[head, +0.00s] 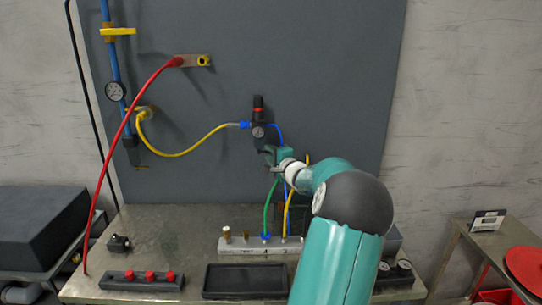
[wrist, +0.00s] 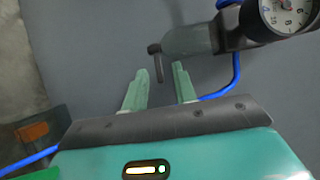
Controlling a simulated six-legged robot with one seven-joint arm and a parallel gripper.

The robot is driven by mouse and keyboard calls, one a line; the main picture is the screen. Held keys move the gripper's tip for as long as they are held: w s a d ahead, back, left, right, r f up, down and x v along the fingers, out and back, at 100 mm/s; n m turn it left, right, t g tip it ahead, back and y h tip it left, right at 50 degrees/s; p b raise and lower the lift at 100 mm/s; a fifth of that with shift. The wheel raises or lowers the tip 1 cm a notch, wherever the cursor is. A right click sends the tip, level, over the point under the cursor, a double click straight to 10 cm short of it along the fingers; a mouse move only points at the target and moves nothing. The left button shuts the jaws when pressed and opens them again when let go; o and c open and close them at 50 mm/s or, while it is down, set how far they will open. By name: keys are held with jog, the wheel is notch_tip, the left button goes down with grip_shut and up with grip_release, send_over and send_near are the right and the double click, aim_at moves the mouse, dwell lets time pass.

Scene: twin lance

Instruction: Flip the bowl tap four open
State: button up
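The filter regulator (head: 258,112) with its gauge hangs on the grey panel. In the wrist view its grey-green bowl (wrist: 190,40) ends in a small dark tap (wrist: 155,49) with a thin lever (wrist: 159,69). I see no number on it. My gripper (wrist: 160,67) is open, its two green fingers apart. In the picture the lever lies between the fingertips, with gaps on both sides. Whether the fingers touch it in depth, I cannot tell. In the head view my gripper (head: 268,155) is just below the regulator, and the tap is hidden there.
Blue tubing (wrist: 236,75) runs beside the bowl and the gauge (wrist: 287,12). Green (head: 268,210) and yellow hoses rise from a grey port block (head: 240,246) below my arm. A red hose (head: 128,115) and a yellow hose (head: 190,150) hang left. The panel's right side is clear.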

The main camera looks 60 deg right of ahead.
grip_shut()
jog(key=shift+d+r+n+t+y, duration=0.1)
jog(key=shift+d+n+t+y, duration=0.25)
jog(key=shift+n+y, duration=0.4)
jog(key=shift+d+f+n+t+y, duration=0.15)
jog(key=shift+n+t+y, duration=0.3)
jog(key=shift+y, duration=0.55)
jog(key=shift+d+r+n+t+y, duration=0.15)
jog(key=shift+d+n+t+y, duration=0.25)
jog(key=shift+n+y, duration=0.35)
jog(key=shift+o, duration=0.7)
grip_release()
jog(key=shift+a, duration=0.1)
jog(key=v, duration=1.3)
jog(key=shift+s, duration=0.4)
